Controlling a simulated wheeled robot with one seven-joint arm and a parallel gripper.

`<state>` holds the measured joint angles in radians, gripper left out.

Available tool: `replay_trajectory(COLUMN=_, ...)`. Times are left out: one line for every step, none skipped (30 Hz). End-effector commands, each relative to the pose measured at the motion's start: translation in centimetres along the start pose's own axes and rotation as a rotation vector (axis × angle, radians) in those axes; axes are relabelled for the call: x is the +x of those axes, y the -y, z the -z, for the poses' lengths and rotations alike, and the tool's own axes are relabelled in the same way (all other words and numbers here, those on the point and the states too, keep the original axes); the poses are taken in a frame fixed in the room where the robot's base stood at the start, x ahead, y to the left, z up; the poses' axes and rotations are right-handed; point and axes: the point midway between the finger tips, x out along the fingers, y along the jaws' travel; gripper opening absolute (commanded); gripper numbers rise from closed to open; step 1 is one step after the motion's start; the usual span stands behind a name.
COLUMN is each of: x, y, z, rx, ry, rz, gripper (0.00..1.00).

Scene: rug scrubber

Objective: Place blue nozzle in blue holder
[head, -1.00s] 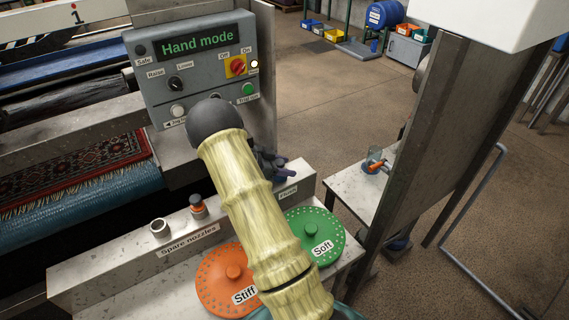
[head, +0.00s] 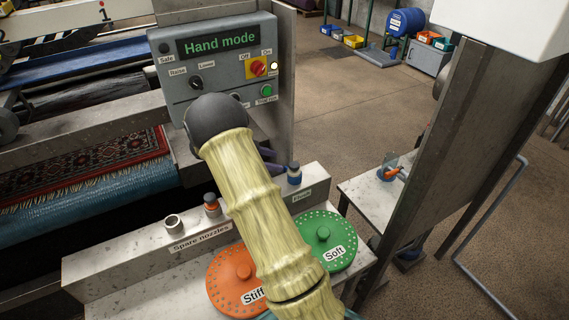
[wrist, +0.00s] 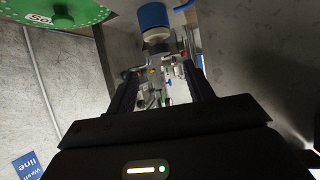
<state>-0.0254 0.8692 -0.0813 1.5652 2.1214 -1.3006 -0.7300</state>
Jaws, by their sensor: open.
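The blue nozzle (head: 294,173), with a dark top and a pale band, stands upright at the right end of the grey rack, by a small green label. In the wrist view a blue cylinder (wrist: 154,16) with a whitish metal part shows just beyond the fingertips. My gripper (wrist: 160,68) is open, with nothing clearly held between its fingers. In the head view my gripper (head: 276,163) is mostly hidden behind my arm, its dark fingers close to the nozzle's left side. I cannot tell whether they touch it. No separate blue holder can be made out.
An orange Stiff disc (head: 228,284) and green Soft disc (head: 341,231) lie in front. The control panel (head: 215,75) stands behind, a steel post (head: 425,150) right.

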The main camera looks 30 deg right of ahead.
Motion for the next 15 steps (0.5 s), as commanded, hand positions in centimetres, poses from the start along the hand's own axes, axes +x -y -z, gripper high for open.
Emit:
replay_trajectory(x=-0.57, y=0.02, z=-0.03, rx=0.0, ry=0.001, rz=0.002, gripper=0.52)
replay_trajectory(x=-0.81, y=0.01, z=-0.02, rx=0.0, ry=0.001, rz=0.001, gripper=0.52)
replay_trajectory(x=-1.05, y=0.0, z=-0.01, rx=0.0, ry=0.001, rz=0.001, gripper=0.52)
replay_trajectory(x=-1.16, y=-0.01, z=0.0, rx=0.0, ry=0.0, rz=0.001, gripper=0.52)
replay_trajectory(x=-1.24, y=-0.01, z=0.0, rx=0.0, ry=0.0, rz=0.001, gripper=0.52)
replay_trajectory(x=-1.28, y=-0.01, z=0.01, rx=0.0, ry=0.0, rz=0.0, gripper=0.52)
replay_trajectory(x=-1.28, y=-0.01, z=0.01, rx=0.0, ry=0.0, rz=0.0, gripper=0.52)
replay_trajectory(x=-1.28, y=-0.01, z=0.01, rx=0.0, ry=0.0, rz=0.0, gripper=0.52)
replay_trajectory(x=-1.27, y=-0.01, z=0.01, rx=0.0, ry=0.0, rz=0.0, gripper=0.52)
replay_trajectory(x=-1.26, y=-0.01, z=0.01, rx=0.0, ry=0.0, rz=0.0, gripper=0.52)
replay_trajectory(x=-1.25, y=-0.01, z=0.01, rx=0.0, ry=0.0, rz=0.0, gripper=0.52)
replay_trajectory(x=-1.25, y=-0.01, z=0.01, rx=0.0, ry=0.0, rz=0.0, gripper=0.52)
replay_trajectory(x=-1.24, y=-0.01, z=0.01, rx=0.0, ry=0.0, rz=0.0, gripper=0.52)
replay_trajectory(x=-1.23, y=-0.01, z=0.01, rx=0.0, ry=0.0, rz=0.0, gripper=0.52)
replay_trajectory(x=-1.23, y=-0.01, z=0.01, rx=0.0, ry=0.0, rz=0.0, gripper=0.52)
